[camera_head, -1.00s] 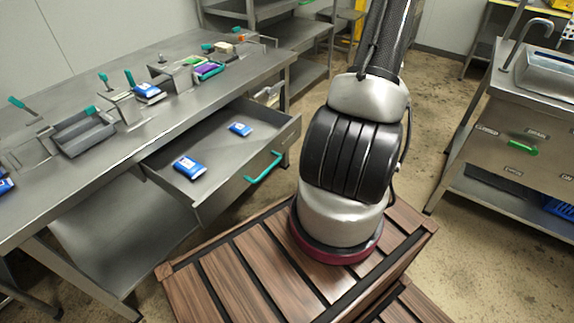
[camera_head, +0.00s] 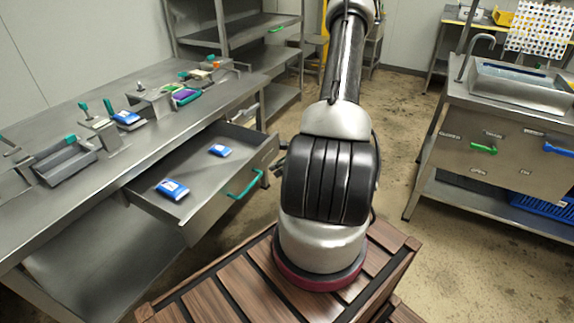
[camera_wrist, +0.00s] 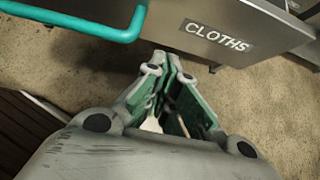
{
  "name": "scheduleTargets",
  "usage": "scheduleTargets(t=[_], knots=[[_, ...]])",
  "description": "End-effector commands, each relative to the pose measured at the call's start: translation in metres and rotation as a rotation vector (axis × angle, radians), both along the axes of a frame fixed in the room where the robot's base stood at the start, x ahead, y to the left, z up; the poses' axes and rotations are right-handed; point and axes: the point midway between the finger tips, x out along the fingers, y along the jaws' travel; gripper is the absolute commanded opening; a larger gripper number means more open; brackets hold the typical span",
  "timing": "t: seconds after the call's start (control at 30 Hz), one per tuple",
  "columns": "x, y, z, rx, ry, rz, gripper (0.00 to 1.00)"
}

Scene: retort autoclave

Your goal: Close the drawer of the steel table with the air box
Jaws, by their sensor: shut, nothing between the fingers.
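The steel table (camera_head: 60,215) stands at the left of the head view. Its drawer (camera_head: 215,205) is pulled out and holds two blue-and-white packets (camera_head: 172,189). The drawer has a teal handle (camera_head: 245,185) on its front. In the wrist view the teal handle (camera_wrist: 75,22) shows at the upper left, beside a steel front labelled CLOTHS (camera_wrist: 218,36). My gripper (camera_wrist: 165,75) is shut and empty, just below that front in the wrist picture and apart from the handle. In the head view my arm hides most of the gripper. I cannot tell which thing is the air box.
Trays, teal-handled tools and packets stand on the tabletop (camera_head: 100,165). Steel shelving (camera_head: 265,20) stands behind. At the right is a sink counter (camera_head: 500,110) with a green handle (camera_head: 483,149). Bare floor (camera_head: 395,130) lies between my arm and that counter.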

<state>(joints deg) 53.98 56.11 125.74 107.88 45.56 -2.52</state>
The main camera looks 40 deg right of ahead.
Motion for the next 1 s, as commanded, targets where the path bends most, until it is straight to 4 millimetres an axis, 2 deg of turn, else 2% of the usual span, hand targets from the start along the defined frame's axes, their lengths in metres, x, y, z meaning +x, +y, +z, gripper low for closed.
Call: scheduleTargets(t=[0.1,0.3,1.0], knots=[[0.019,0.008,-0.002,-0.002,-0.001,0.005,0.0],[0.036,0.014,-0.002,0.0,0.001,0.001,0.0],[0.046,0.017,-0.002,-0.001,0.0,0.002,0.0]])
